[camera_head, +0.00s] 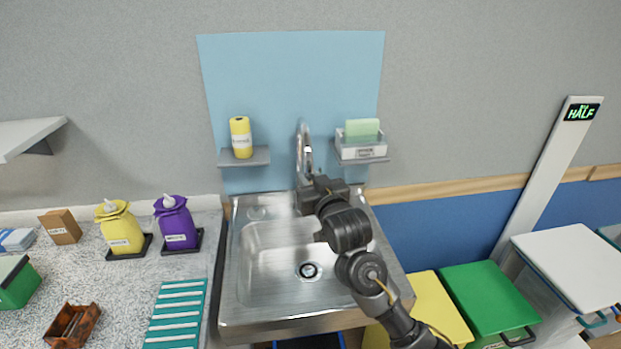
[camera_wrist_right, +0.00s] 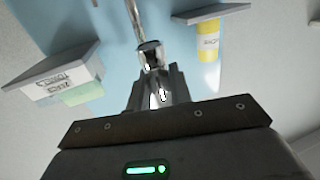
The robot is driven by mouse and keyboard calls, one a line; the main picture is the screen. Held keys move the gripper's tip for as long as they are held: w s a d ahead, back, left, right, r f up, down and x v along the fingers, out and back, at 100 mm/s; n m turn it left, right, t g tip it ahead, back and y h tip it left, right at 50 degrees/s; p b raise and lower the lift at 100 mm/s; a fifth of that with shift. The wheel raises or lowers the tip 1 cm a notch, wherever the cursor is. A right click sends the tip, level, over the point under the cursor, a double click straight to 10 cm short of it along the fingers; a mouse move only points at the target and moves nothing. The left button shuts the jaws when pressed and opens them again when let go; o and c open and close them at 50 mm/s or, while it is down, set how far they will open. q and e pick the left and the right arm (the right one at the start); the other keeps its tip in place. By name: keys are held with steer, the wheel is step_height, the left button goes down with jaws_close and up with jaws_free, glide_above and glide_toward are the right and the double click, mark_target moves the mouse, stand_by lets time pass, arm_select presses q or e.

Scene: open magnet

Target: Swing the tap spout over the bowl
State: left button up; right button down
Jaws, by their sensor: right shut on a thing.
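The chrome tap spout (camera_head: 303,138) rises in a curve behind the steel sink bowl (camera_head: 262,262), in front of the light blue wall panel. My right gripper (camera_head: 309,181) is at the lower part of the spout, above the sink's back edge. In the right wrist view, the fingers of my right gripper (camera_wrist_right: 156,88) are shut on the spout, whose end (camera_wrist_right: 150,56) shows between and just beyond them. My right arm hides the right part of the bowl and the tap's base. The drain (camera_head: 309,271) is visible and the bowl looks empty. My left gripper is not in view.
Small shelves flank the tap: the left one (camera_head: 245,157) holds a yellow bottle (camera_head: 241,138), the right one a white box with a green sponge (camera_head: 362,130). Yellow and purple bags (camera_head: 176,222) stand on the left counter. Yellow and green bins (camera_head: 487,297) stand at right.

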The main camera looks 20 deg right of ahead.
steer(key=c, duration=1.3)
jaws_free()
steer(key=shift+s+f, duration=0.1)
steer(key=shift+s, duration=0.4)
steer(key=s, duration=0.3)
steer(key=s+b, duration=0.1)
steer(key=s, duration=0.2)
steer(key=s+d, duration=0.1)
steer(key=s, duration=0.2)
steer(key=shift+s, duration=0.35)
